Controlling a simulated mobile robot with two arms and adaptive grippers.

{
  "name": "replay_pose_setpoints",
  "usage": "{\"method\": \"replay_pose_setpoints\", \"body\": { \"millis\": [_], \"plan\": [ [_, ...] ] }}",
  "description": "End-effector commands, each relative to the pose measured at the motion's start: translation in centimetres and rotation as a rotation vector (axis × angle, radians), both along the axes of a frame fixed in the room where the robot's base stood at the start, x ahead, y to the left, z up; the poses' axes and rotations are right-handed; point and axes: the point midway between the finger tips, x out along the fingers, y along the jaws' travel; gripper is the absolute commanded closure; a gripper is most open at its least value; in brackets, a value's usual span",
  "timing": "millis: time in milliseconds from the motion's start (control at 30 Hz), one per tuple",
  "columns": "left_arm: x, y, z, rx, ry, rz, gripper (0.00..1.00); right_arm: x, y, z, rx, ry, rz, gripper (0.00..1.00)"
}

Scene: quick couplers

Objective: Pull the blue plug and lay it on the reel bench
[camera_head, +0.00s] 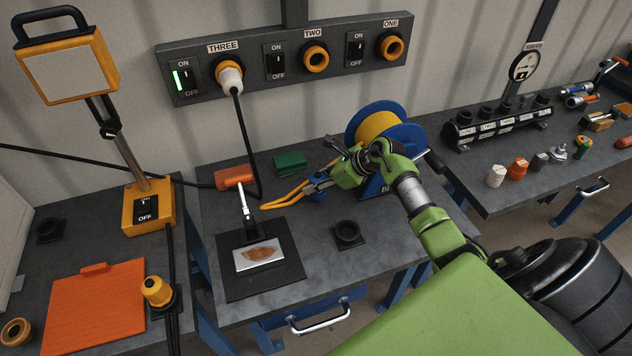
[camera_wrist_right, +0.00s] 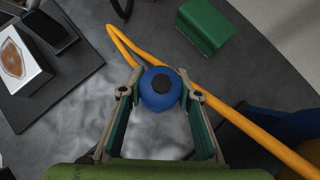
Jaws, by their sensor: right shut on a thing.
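My right gripper (camera_head: 313,188) is over the middle bench, in front of the hose reel. In the right wrist view its two fingers (camera_wrist_right: 160,78) are shut on the blue plug (camera_wrist_right: 160,90), one on each side, with its dark end facing the camera. A yellow hose (camera_wrist_right: 240,122) runs beside the plug and bends into a loop. In the head view the gripper largely hides the plug. I cannot tell whether the plug touches the bench top. The reel bench (camera_head: 395,240) is dark grey and carries the blue and yellow reel (camera_head: 376,123). My left gripper is not in view.
A green box (camera_head: 290,162), an orange block (camera_head: 234,177), a black mat (camera_head: 232,286) with a stained plate, and a black ring socket (camera_head: 348,234) sit on this bench. A white plug with a black cable fills wall outlet THREE (camera_head: 228,74). Bare bench surrounds the ring socket.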

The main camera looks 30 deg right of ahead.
Motion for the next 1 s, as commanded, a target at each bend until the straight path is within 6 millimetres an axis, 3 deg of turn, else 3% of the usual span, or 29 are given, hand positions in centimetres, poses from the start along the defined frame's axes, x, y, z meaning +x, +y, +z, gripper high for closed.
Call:
{"method": "replay_pose_setpoints", "body": {
  "millis": [367,400,467,833,1000],
  "plan": [
    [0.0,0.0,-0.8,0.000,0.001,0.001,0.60,0.0,0.0,-0.8,0.000,0.000,0.000,0.95],
    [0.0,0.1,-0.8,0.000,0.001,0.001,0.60,0.0,0.0,-0.8,0.000,0.000,0.000,0.64],
    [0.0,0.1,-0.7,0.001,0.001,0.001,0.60,0.0,0.0,-0.7,0.000,0.000,0.000,0.50],
    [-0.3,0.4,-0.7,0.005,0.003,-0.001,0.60,-0.1,-0.1,-0.7,-0.001,0.001,0.000,0.50],
    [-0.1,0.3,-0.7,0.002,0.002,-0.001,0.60,-1.3,-1.0,0.6,-0.005,-0.001,-0.001,0.50]
  ]
}}
